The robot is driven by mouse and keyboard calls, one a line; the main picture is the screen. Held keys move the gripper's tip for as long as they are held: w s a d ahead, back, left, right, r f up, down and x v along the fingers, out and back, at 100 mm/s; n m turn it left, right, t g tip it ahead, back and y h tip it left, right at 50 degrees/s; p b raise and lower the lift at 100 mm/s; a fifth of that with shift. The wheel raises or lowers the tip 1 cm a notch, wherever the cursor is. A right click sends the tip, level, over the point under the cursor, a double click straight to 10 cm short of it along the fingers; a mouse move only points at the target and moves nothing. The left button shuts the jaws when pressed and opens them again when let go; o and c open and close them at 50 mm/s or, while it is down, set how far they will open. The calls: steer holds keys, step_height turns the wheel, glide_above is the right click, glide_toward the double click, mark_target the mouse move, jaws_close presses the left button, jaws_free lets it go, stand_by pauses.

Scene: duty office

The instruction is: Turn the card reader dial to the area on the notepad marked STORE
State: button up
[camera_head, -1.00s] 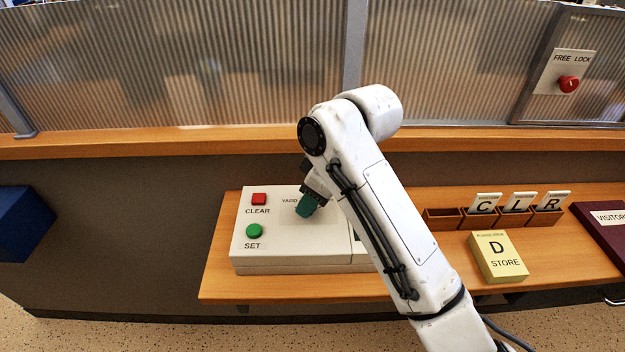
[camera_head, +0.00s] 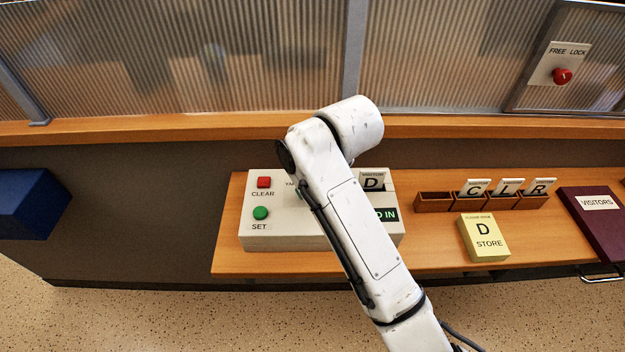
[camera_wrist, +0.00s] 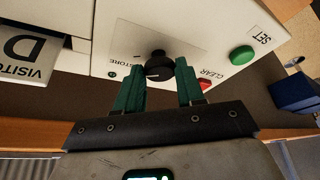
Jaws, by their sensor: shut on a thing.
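The card reader (camera_head: 290,236) is a pale box on the shelf, with a D card (camera_head: 372,181) standing in its slot and a green lit sign partly reading "D IN". In the wrist view its round black dial (camera_wrist: 157,72) sits between the green fingers of my gripper (camera_wrist: 160,66), which is shut on it. The word STORE shows on the panel beside the dial; I cannot tell surely where the dial points. The yellow notepad (camera_head: 484,252) reads D and STORE.
A red CLEAR button (camera_head: 264,182) and a green SET button (camera_head: 260,213) are on the reader's left. A wooden rack (camera_head: 433,203) holds cards C, L and R. A VISITORS book (camera_head: 598,230) lies at right. A red FREE LOCK knob (camera_head: 562,76) is on the wall panel.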

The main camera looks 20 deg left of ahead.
steer(key=o, duration=1)
steer(key=shift+o, duration=0.2)
steer(key=b+v, duration=0.1)
steer(key=v, duration=0.9)
steer(key=shift+d+r, duration=0.2)
steer(key=shift+r, duration=0.15)
steer(key=shift+s, duration=0.1)
